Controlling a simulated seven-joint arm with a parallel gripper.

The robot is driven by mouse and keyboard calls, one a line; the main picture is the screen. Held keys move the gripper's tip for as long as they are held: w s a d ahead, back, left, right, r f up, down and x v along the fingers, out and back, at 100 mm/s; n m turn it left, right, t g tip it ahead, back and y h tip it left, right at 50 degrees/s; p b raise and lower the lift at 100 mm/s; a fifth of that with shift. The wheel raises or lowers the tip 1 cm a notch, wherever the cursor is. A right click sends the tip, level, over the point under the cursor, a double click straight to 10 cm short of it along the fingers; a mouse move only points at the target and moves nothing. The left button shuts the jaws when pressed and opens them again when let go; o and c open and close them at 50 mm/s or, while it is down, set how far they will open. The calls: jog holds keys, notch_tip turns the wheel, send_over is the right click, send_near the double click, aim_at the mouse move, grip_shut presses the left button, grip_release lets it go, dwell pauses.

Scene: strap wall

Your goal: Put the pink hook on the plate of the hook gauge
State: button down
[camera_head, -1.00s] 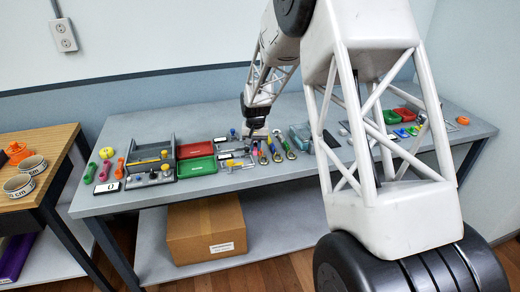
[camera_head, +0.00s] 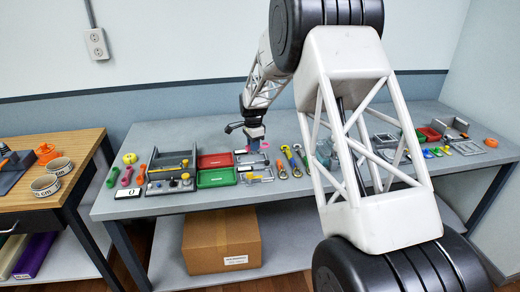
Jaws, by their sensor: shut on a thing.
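My gripper (camera_head: 255,145) is above the middle of the grey table, pointing down. It is shut, and a small pink patch, which looks like the pink hook (camera_head: 264,146), shows at its tip. The hook's shape is too small to make out. Just below and near the gripper is a grey fixture with a yellow part (camera_head: 256,174), which may be the hook gauge. Its plate cannot be told apart clearly. I cannot tell whether the pink thing touches anything below it.
A red tray (camera_head: 215,160) and a green tray (camera_head: 215,178) lie left of the gripper. A grey fixture (camera_head: 170,163) stands farther left. Several coloured tools (camera_head: 282,170) lie to the right. My arm hides part of the table's right half.

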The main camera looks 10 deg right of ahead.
aim_at(247, 160)
jog(key=shift+w+a+r+m, duration=0.2)
jog(key=shift+w+a+m, duration=1.05)
jog(key=shift+m, duration=0.35)
jog(key=shift+f, duration=0.3)
jog(key=shift+f, duration=2.85)
jog(key=shift+f, duration=0.25)
jog(key=c, duration=0.6)
grip_release()
jog(key=shift+r, duration=0.1)
jog(key=shift+r, duration=2.9)
